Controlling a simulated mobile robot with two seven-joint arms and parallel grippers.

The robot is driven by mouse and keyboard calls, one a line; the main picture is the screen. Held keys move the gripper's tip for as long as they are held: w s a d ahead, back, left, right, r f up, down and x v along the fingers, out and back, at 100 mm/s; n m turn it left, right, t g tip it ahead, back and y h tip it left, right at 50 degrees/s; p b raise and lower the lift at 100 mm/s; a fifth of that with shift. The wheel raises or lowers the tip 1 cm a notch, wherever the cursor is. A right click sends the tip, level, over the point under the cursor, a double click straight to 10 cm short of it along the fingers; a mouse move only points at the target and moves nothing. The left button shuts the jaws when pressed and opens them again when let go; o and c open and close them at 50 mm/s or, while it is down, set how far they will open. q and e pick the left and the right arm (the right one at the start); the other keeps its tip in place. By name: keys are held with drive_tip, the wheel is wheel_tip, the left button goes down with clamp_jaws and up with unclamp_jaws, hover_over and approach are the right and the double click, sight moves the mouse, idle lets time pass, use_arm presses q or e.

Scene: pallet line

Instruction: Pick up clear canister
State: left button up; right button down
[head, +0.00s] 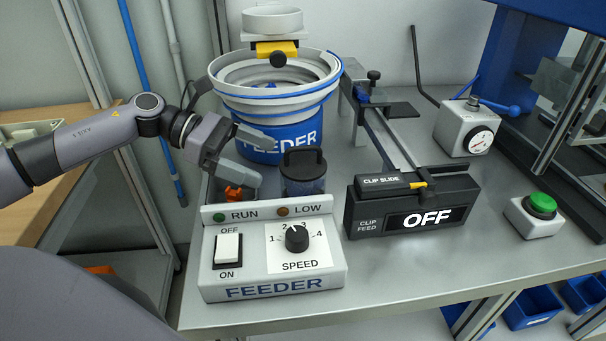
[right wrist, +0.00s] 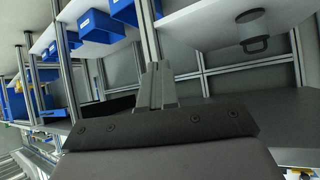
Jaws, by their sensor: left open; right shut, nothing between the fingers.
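The clear canister (head: 304,181) stands upright behind the feeder control box in the head view. It has a dark lid with a loop handle, and its lower part is hidden by the box. My left gripper (head: 256,158) is open and empty just left of the canister, with its fingers pointing towards it and a gap between them. My right gripper (right wrist: 157,86) shows in the right wrist view, with its fingers together and nothing between them.
The feeder bowl (head: 272,92) stands behind the canister. The control box (head: 272,262) is in front, and the clip feed unit (head: 412,204) is to the right. An orange item (head: 236,193) lies below my left gripper. Blue bins (right wrist: 100,27) show in the right wrist view.

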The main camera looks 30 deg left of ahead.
sight(291, 162)
use_arm(q)
drive_tip(key=d, duration=0.1)
drive_tip(key=w+d, duration=0.1)
drive_tip(key=d, duration=0.1)
drive_tip(key=shift+w+d+p, duration=0.1)
drive_tip(key=shift+w+p, duration=0.1)
drive_tip(key=shift+p, duration=0.15)
drive_tip(key=x, duration=0.2)
drive_tip(key=p+x, duration=0.1)
drive_tip(key=x, duration=0.1)
drive_tip(key=shift+w+d, duration=0.15)
drive_tip(key=shift+d, duration=0.3)
drive_tip(key=shift+w+d+f, duration=0.15)
drive_tip(key=shift+d+f, duration=0.05)
drive_tip(key=shift+d, duration=0.15)
drive_tip(key=c, duration=0.9)
drive_tip(key=shift+r, duration=0.1)
drive_tip(key=c, duration=0.3)
drive_tip(key=shift+c, duration=0.2)
